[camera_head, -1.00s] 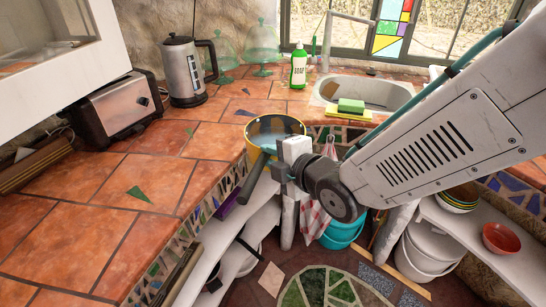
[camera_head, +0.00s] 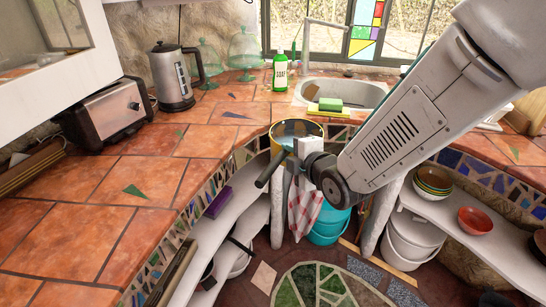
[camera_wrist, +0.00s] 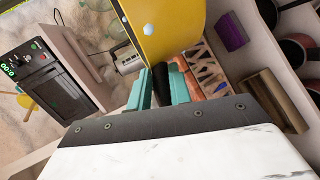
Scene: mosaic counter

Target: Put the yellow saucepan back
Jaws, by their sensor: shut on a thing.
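The yellow saucepan (camera_head: 277,141) hangs in the air in front of the counter's inner corner, below the sink. In the head view its rim faces up and its dark handle (camera_head: 266,178) points down and left. My gripper (camera_head: 289,165) is shut on the handle, close to the pan body. In the wrist view the yellow pan wall (camera_wrist: 165,32) fills the top middle, and the teal fingers (camera_wrist: 161,86) stand on both sides of the dark handle. The pan's far underside is hidden.
The tiled counter (camera_head: 165,170) holds a toaster (camera_head: 105,112), kettle (camera_head: 173,77) and green soap bottle (camera_head: 280,72). The sink (camera_head: 355,92) has a sponge (camera_head: 330,104) at its edge. White shelves (camera_head: 225,222) below hold a purple box (camera_head: 218,203); bowls (camera_head: 433,180) stand at right.

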